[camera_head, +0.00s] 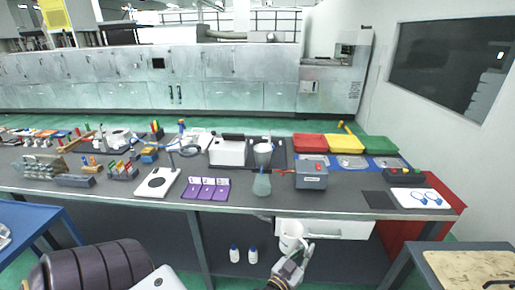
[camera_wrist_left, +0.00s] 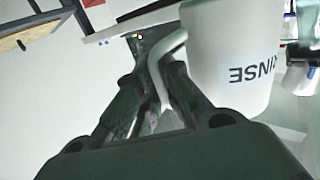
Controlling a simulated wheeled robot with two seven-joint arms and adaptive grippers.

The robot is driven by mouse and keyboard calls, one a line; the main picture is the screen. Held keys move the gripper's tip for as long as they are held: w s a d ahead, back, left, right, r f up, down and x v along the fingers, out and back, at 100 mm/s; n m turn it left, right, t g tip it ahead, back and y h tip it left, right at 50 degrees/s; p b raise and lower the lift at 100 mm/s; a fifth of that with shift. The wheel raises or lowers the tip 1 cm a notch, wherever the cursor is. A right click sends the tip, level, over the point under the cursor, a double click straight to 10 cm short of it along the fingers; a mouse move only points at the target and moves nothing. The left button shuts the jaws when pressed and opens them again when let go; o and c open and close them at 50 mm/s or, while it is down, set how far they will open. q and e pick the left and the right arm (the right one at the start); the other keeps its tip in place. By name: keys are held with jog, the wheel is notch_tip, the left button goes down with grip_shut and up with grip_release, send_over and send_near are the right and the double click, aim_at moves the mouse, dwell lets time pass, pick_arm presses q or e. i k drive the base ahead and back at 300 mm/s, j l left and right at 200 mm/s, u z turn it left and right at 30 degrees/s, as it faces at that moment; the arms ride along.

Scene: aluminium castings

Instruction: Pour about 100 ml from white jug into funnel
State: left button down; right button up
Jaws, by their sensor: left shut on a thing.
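The white jug (camera_head: 291,236) is in front of the dark bench, below the level of its top, and looks about upright. My left gripper (camera_head: 303,249) is shut on its handle. In the left wrist view the fingers (camera_wrist_left: 158,85) close around the handle, beside the jug body (camera_wrist_left: 232,55), which bears dark lettering, partly cut off. A pale, cone-like vessel (camera_head: 263,151), which looks like the funnel, stands above and behind a greenish flask (camera_head: 262,186) near the bench's front. I cannot tell whether they touch. The jug's contents are hidden. My right gripper is not in view.
An open white drawer or panel (camera_head: 345,229) is right behind the jug.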

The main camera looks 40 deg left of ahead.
aim_at(262, 156)
jog(key=k+j+z, duration=0.1)
jog(key=j, duration=0.3)
jog(key=k+j, duration=0.25)
jog(key=j, duration=0.2)
jog(key=k+j+z, duration=0.15)
jog(key=j, duration=0.25)
jog(key=k+j+z, duration=0.1)
jog(key=j, duration=0.3)
jog(key=k, duration=0.1)
